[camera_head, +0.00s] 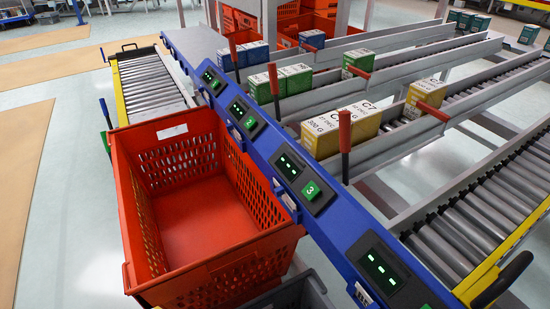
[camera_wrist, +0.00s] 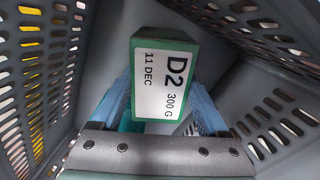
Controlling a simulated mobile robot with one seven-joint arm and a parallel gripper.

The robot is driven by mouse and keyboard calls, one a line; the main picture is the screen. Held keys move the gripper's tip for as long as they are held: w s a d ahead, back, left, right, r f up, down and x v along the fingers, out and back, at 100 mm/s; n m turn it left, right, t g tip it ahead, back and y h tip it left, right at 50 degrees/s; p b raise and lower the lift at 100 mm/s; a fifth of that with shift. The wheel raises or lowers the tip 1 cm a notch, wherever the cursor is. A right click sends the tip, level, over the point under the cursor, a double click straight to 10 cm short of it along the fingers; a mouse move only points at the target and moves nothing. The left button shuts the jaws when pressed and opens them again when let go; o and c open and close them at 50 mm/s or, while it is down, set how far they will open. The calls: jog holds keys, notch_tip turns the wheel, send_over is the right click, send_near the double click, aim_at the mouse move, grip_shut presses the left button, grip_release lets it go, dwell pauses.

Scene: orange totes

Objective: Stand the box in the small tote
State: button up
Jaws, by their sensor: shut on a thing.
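The green box with a white label reading D2, 11 DEC, 300 G (camera_wrist: 168,82) is in the middle of the wrist view. My gripper (camera_wrist: 165,100) is shut on it, with a blue finger on either side. The box is between the slotted walls of a grey tote (camera_wrist: 45,75), taken to be the small tote. I cannot tell whether the box touches the tote's floor. In the head view only a dark grey rim (camera_head: 292,294) shows at the bottom edge, partly hidden by the orange tote. My gripper and this box are not in the head view.
A large empty orange tote (camera_head: 215,258) stands left of the blue rail (camera_head: 255,152). Rail displays and a red lever (camera_head: 344,135) stick up. Grey lanes hold yellow boxes (camera_head: 343,128), green boxes (camera_head: 280,83) and blue boxes (camera_head: 245,55). A roller conveyor (camera_head: 480,210) lies right.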

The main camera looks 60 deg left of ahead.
jog(key=o, duration=1.4)
notch_tip(320, 180, up, 13)
jog(key=p, duration=0.5)
jog(key=shift+f+p, duration=0.2)
jog(key=shift+p, duration=0.1)
